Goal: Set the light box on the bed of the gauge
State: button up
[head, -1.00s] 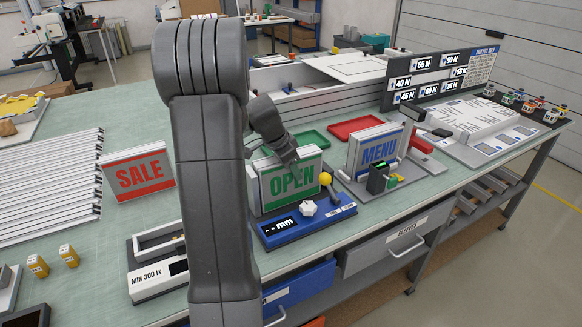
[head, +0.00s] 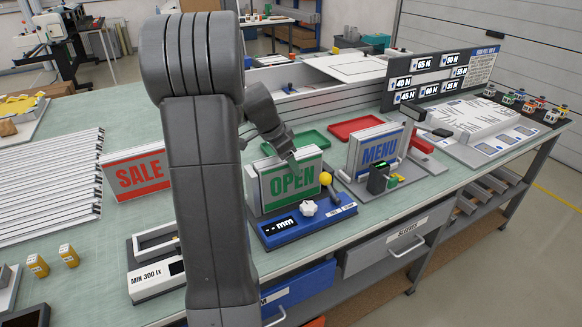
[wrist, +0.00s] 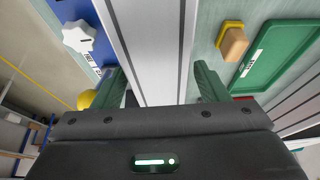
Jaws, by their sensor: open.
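The OPEN light box (head: 292,182), white-framed with green letters, stands upright at the back of the blue gauge (head: 300,228). The gauge has a white knob, a yellow ball and a display showing dashes and "mm". My gripper (head: 291,160) is at the box's top edge. In the wrist view my gripper (wrist: 163,82) is open, with one finger on each side of the pale box top (wrist: 155,45); small gaps show beside the fingers. The gauge (wrist: 85,25) is on the left there. The box's lower edge against the gauge bed is partly hidden, so I cannot tell its exact seating.
A SALE box (head: 138,174) stands left of my arm, a MENU box (head: 378,152) right of the gauge. Green (head: 297,143) and red (head: 356,128) trays lie behind. A light-meter stand marked MIN 300 lx (head: 158,283) is at the front left.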

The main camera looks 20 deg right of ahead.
jog(key=v, duration=0.9)
jog(key=shift+d, duration=0.1)
jog(key=shift+c, duration=0.2)
dwell(0.6)
